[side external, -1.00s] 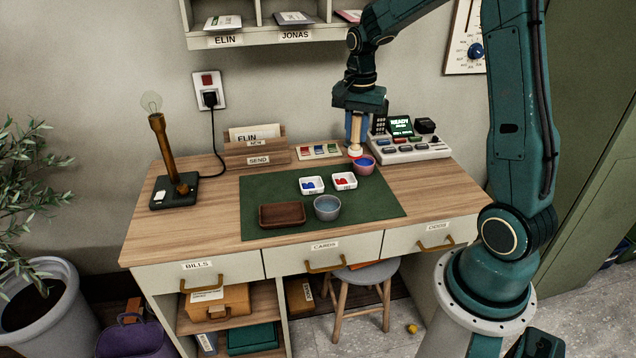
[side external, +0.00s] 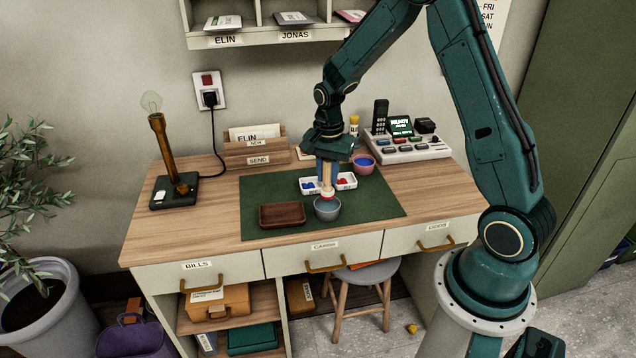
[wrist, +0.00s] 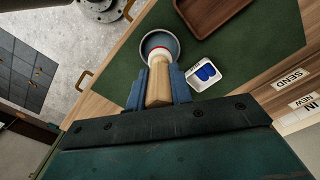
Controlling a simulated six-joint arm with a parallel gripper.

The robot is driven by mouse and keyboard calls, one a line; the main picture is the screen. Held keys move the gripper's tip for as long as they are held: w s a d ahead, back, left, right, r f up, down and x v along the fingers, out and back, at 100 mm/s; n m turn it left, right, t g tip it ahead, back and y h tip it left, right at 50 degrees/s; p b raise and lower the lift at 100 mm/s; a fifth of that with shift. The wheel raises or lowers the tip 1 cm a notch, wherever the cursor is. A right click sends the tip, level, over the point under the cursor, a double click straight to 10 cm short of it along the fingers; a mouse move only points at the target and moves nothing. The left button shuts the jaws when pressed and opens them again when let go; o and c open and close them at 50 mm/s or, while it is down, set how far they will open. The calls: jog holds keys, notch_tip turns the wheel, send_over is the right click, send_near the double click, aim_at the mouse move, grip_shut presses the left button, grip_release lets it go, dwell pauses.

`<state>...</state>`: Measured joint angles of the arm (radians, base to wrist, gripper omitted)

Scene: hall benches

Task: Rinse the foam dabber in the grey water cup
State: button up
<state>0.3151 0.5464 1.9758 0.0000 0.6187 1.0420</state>
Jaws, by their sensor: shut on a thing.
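My gripper (side external: 326,170) is shut on the foam dabber (side external: 327,186), around its pale wooden handle. The dabber hangs upright with its foam end down and red colour showing near that end. The grey water cup (side external: 327,210) stands on the green mat directly below it. The foam end is at the cup's mouth; I cannot tell whether it touches the water. In the wrist view the dabber (wrist: 158,86) sits between my blue fingers, its end overlapping the grey cup (wrist: 147,42). The cup's inside is partly hidden by the dabber.
A brown tray (side external: 282,216) lies left of the cup. The mat's front right is clear.

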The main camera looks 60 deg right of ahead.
aim_at(328, 189)
jog(key=shift+f, duration=2.85)
jog(key=shift+f, duration=0.3)
dwell(0.4)
jog(key=shift+r, duration=3.6)
jog(key=shift+d, duration=0.1)
jog(key=d, duration=1.2)
jog(key=shift+d, duration=0.4)
